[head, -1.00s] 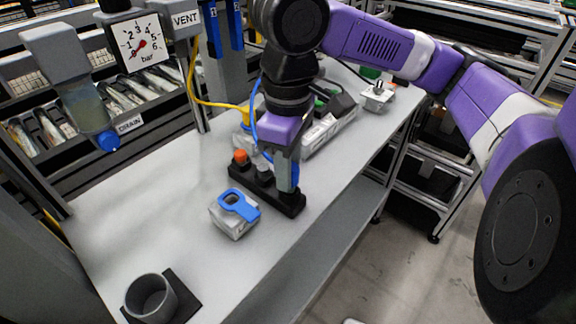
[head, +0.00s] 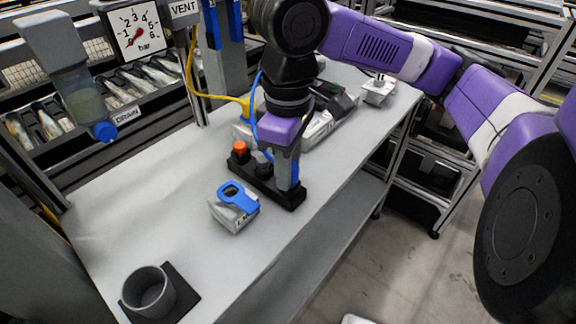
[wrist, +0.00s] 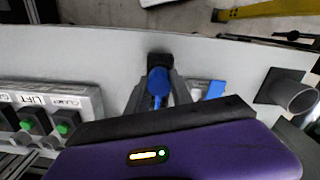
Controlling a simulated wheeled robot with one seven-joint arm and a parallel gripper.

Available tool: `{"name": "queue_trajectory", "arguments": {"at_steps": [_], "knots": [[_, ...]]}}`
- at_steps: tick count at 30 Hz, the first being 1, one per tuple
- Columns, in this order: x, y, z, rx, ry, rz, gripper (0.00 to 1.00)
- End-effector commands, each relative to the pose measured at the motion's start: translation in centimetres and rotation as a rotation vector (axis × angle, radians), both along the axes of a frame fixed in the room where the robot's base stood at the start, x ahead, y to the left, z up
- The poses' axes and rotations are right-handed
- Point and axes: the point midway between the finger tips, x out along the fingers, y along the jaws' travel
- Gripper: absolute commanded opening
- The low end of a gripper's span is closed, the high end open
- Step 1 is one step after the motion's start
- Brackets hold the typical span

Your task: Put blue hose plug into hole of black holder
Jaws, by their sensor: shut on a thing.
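The black holder (head: 283,198) lies on the grey table below my gripper. An orange-topped plug (head: 240,148) and a dark grey plug stand in its far left part. My gripper (head: 287,184) points down over the holder's near right end and is shut on the blue hose plug (head: 295,172). In the wrist view the plug (wrist: 158,82) shows between the fingers, with the holder's dark end (wrist: 160,59) beyond it. The blue hose (head: 256,105) loops up beside my wrist. The plug's lower end and the hole are hidden, so I cannot tell how deep the plug sits.
A grey block with a blue ring-shaped tag (head: 238,197) stands close in front of the holder. A grey cup (head: 149,293) on a black pad is at the near left. A box with green buttons (wrist: 62,129) stands behind my gripper. The table's left part is clear.

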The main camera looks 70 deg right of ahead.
Motion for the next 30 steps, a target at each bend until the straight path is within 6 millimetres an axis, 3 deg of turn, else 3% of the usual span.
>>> {"name": "queue_trajectory", "arguments": {"at_steps": [2, 3, 7, 18, 30], "knots": [[0.0, 0.0, 0.0, 0.0, 0.0, 0.0, 0.0], [0.0, 0.0, 0.0, 0.0, 0.0, 0.0, 0.29], [0.0, 0.0, 0.0, 0.0, 0.0, 0.0, 0.53], [0.0, 0.0, 0.5, -0.001, -0.001, 0.0, 0.53], [0.1, 0.0, 6.5, -0.002, -0.001, 0.0, 0.53]]}}
